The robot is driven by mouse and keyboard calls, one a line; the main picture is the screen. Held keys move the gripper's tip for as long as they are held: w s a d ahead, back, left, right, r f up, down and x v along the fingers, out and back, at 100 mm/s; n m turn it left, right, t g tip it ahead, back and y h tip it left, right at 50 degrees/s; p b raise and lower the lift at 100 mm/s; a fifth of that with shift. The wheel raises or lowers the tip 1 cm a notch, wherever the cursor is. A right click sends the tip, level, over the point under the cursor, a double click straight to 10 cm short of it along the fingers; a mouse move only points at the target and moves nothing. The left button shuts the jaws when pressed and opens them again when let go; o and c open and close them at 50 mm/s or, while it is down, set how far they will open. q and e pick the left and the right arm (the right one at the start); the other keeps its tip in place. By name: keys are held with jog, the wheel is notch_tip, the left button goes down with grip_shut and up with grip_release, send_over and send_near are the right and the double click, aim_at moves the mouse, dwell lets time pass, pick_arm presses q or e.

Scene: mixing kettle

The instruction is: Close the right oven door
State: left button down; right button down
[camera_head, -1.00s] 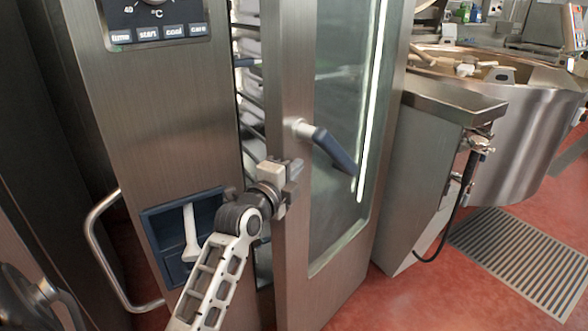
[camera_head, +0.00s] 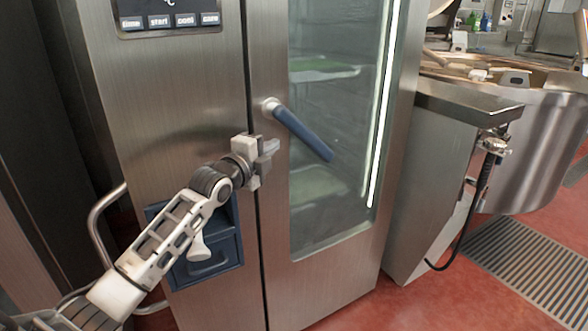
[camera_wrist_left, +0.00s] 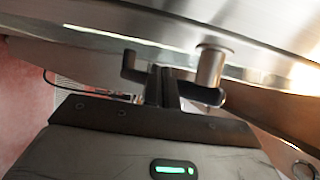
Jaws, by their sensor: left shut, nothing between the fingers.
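The right oven door (camera_head: 270,240) is a tall steel door with a glass pane, and in the head view it sits nearly flush with the oven's front panel, with only a thin dark seam between them. Its blue handle (camera_head: 304,135) slants down to the right. My left gripper (camera_head: 268,158) is shut and empty, at the door's left edge, below and left of the handle's mount; I cannot tell whether it touches. In the left wrist view the gripper (camera_wrist_left: 162,88) is close to the steel door, beside the handle's round mount (camera_wrist_left: 212,66). My right gripper is not in view.
A control panel (camera_head: 168,18) is at the oven's upper left, with a blue holder (camera_head: 205,262) below. A steel cabinet (camera_head: 440,160) and a large kettle (camera_head: 530,130) stand to the right. A floor grate (camera_head: 525,260) lies in the red floor.

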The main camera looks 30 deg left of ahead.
pick_arm(q)
jog(key=s+p, duration=0.2)
jog(key=s, duration=0.9)
jog(key=shift+s+d, duration=0.25)
jog(key=shift+s, duration=0.1)
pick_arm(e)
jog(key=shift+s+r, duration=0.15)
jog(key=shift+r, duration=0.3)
pick_arm(q)
jog(key=s+d+f+n+g+h+p, duration=0.1)
jog(key=s+d+f+n+g, duration=0.15)
jog(key=s+d+f, duration=0.35)
jog(key=s+d+f+n+g, duration=0.1)
jog(key=d+f+n, duration=0.3)
jog(key=f, duration=0.4)
jog(key=s+d+f+n+g, duration=0.2)
jog(key=s+d+f+n, duration=0.2)
jog(key=s+d+n, duration=0.1)
jog(key=s+d+f+n+g+h, duration=0.1)
jog(key=s+d+f+n, duration=0.4)
jog(key=s+d, duration=0.2)
jog(key=shift+s+d+g+h+p, duration=0.35)
jog(key=shift+s+p, duration=0.1)
jog(key=shift+s, duration=0.7)
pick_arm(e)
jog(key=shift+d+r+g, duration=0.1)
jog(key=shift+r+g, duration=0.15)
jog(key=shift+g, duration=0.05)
